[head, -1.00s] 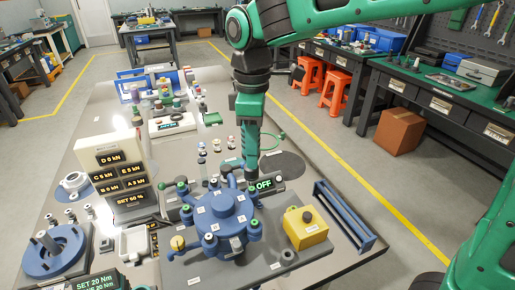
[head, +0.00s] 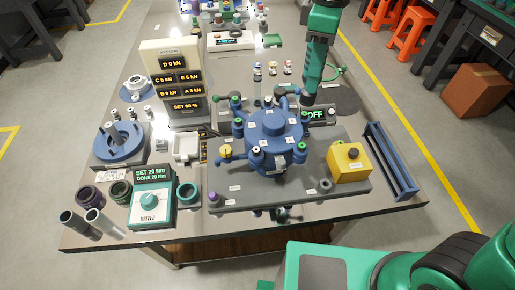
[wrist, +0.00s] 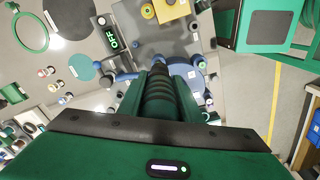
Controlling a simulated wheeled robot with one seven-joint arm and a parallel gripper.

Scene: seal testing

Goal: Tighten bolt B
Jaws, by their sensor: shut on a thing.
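A blue round housing (head: 272,135) with several bolts around its rim stands on a grey base plate. I cannot read which bolt is B. My gripper (head: 310,92) reaches down at the housing's far right side. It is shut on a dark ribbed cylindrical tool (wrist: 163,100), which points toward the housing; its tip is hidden. The green driver unit (head: 152,203) reads SET 20 Nm, DONE 20 Nm.
A yellow button box (head: 347,162) and blue rack (head: 390,160) stand right of the housing. An OFF display (head: 315,115) is close to my gripper. A blue stand (head: 118,143), rings and tubes occupy the left. Floor right of the table is mostly clear.

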